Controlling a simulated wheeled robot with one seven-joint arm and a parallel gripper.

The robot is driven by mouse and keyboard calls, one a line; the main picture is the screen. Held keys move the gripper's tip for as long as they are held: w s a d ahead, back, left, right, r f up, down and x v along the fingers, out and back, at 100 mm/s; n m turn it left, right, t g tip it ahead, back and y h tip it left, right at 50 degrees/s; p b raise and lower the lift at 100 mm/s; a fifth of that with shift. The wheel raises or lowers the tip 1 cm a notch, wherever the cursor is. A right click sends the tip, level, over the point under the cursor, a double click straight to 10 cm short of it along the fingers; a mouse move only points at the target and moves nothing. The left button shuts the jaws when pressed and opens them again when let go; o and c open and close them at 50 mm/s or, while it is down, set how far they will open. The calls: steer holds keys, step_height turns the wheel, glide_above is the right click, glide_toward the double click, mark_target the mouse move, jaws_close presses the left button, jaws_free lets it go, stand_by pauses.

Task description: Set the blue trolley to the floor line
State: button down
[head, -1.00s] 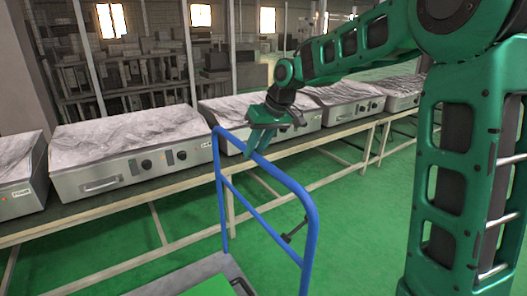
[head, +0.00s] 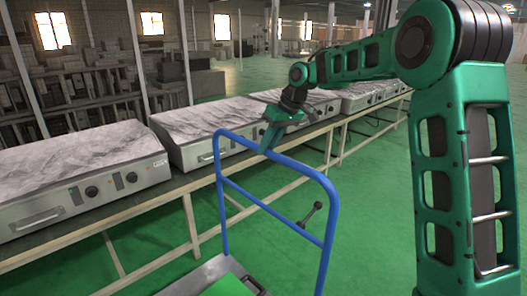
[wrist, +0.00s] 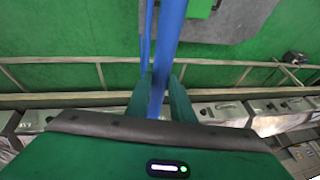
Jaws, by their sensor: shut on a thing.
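The blue trolley (head: 328,225) stands on the green floor in the head view, with its tubular blue handle upright and part of its grey deck (head: 205,277) at the bottom edge. My gripper (head: 268,138) is shut on the top bar of the handle, towards its left end. In the wrist view my gripper's two green fingers (wrist: 160,100) lie on either side of the blue bar (wrist: 167,45). The trolley's wheels and the lower deck are out of view. I see no floor line in these frames.
A long bench (head: 190,184) with several grey box-shaped units (head: 75,185) under wrinkled covers runs behind the handle, close to it. Dark shelving (head: 90,95) stands further back. Green floor (head: 375,200) is open to the right of the trolley.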

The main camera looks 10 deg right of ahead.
steer(key=shift+w+d, duration=0.1)
stand_by(0.3)
steer(key=c, duration=1.6)
jaws_free()
steer(key=shift+o, duration=0.2)
steer(key=shift+r, duration=0.1)
steer(key=shift+d+r, duration=0.2)
steer(key=shift+r, duration=0.1)
steer(key=v, duration=0.9)
steer(key=shift+r, duration=0.4)
steer(key=shift+d, duration=0.1)
